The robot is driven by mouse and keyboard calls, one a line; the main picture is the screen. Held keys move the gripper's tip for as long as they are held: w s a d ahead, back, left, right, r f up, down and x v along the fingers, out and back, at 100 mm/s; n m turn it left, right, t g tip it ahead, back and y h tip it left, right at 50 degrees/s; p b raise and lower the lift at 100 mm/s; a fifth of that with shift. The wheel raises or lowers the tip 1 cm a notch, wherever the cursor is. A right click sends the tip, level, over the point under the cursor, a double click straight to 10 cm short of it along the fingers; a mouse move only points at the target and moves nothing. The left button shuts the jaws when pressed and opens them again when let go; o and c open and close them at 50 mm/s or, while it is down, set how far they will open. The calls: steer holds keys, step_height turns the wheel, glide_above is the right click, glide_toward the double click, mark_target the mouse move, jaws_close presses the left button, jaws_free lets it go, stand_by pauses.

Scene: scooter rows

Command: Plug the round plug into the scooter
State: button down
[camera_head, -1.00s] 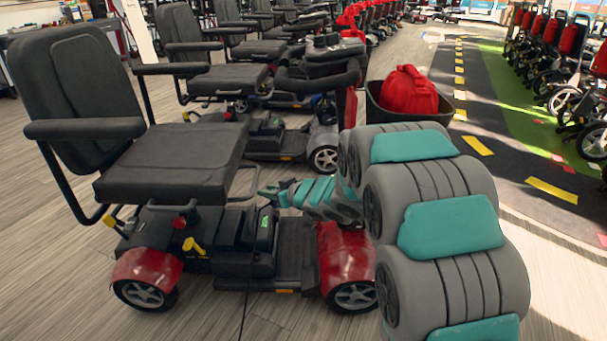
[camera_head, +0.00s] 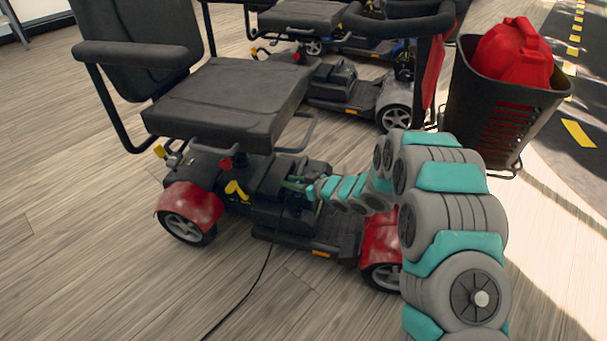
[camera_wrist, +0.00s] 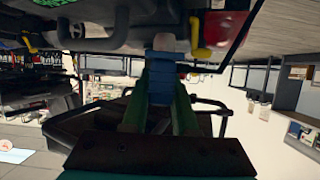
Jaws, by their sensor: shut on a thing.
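The nearest scooter (camera_head: 232,95) has a black seat, red fenders and a black battery body under the seat. My gripper (camera_head: 292,184) reaches in from the right, low between the seat and the floorboard, close to the battery body. In the wrist view, my gripper's green fingers (camera_wrist: 161,108) are shut on a blue plug (camera_wrist: 163,80). The plug's pale end points at the scooter's dark body (camera_wrist: 105,30). I cannot tell whether it touches or has entered it. The socket is hidden. In the head view the plug is too small to make out.
A black cable (camera_head: 264,262) hangs beside the scooter and runs across the wood floor. A black basket (camera_head: 500,105) with a red bag (camera_head: 512,55) is at the scooter's front. Another scooter (camera_head: 395,103) stands behind. Floor at the front left is clear.

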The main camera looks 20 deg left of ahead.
mark_target(292, 193)
steer(key=shift+f+b, duration=2.55)
steer(key=shift+f, duration=0.9)
steer(key=shift+r+p, duration=0.1)
steer(key=shift+p, duration=0.8)
steer(key=shift+f, duration=0.2)
steer(key=shift+r, duration=0.1)
steer(key=shift+r+p, duration=0.7)
steer(key=shift+r, duration=0.3)
